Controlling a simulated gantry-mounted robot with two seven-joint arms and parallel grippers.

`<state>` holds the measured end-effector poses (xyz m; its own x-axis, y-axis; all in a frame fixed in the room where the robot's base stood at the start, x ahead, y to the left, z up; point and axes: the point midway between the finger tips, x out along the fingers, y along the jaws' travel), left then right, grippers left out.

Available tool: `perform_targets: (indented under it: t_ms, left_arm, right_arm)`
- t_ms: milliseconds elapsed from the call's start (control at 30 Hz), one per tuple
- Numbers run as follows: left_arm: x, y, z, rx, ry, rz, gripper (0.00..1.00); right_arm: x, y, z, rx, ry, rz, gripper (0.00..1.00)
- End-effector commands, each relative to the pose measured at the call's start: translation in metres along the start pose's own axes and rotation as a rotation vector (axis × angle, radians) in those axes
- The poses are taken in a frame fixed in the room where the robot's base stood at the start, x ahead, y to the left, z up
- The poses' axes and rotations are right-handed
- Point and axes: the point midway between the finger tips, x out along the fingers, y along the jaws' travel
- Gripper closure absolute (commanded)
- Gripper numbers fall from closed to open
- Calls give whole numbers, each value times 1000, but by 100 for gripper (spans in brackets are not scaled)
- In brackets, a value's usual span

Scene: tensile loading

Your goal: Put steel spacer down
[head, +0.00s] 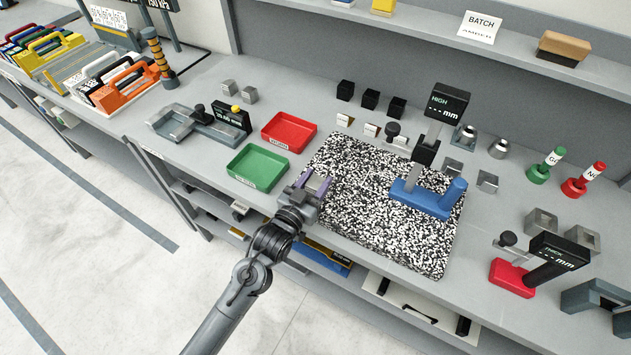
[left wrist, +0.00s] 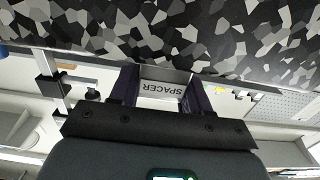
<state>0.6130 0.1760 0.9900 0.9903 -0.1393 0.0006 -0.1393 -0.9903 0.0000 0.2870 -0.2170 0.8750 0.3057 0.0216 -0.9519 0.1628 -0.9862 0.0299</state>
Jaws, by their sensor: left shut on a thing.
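My left gripper (head: 314,184) is over the left edge of the black-and-white speckled plate (head: 350,215). In the left wrist view its two dark purple fingers are shut on the steel spacer (left wrist: 163,88), a small grey block whose "SPACER" label reads upside down. In that view the speckled plate (left wrist: 180,35) fills the top, close beyond the spacer. I cannot tell whether the spacer touches the plate. In the head view the spacer is mostly hidden between the fingers. My right gripper is not in view.
A blue gauge stand (head: 428,197) with a "HIGH" display stands on the plate's right part. A green tray (head: 258,168) and a red tray (head: 289,132) lie left of the plate. A red thickness gauge (head: 513,278) stands at right. The plate's front middle is clear.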

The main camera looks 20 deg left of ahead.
Motion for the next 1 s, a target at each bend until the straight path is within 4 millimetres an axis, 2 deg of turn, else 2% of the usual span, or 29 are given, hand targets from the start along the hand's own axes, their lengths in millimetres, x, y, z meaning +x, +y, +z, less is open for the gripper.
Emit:
perform_targets:
  t_ms: [233,267,400,767,867,1000]
  left_arm:
    - [0,0,2,0,4,0,100]
    - [0,0,3,0,0,0,49]
    - [0,0,3,0,0,0,28]
    - [0,0,0,0,0,0,28]
    - [-8,0,1,0,-3,0,28]
    - [-28,0,0,1,-3,0,28]
  right_arm:
    - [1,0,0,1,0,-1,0]
    - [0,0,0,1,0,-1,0]
    - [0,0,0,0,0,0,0]
    - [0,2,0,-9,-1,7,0]
    - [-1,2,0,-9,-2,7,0]
    - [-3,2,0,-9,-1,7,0]
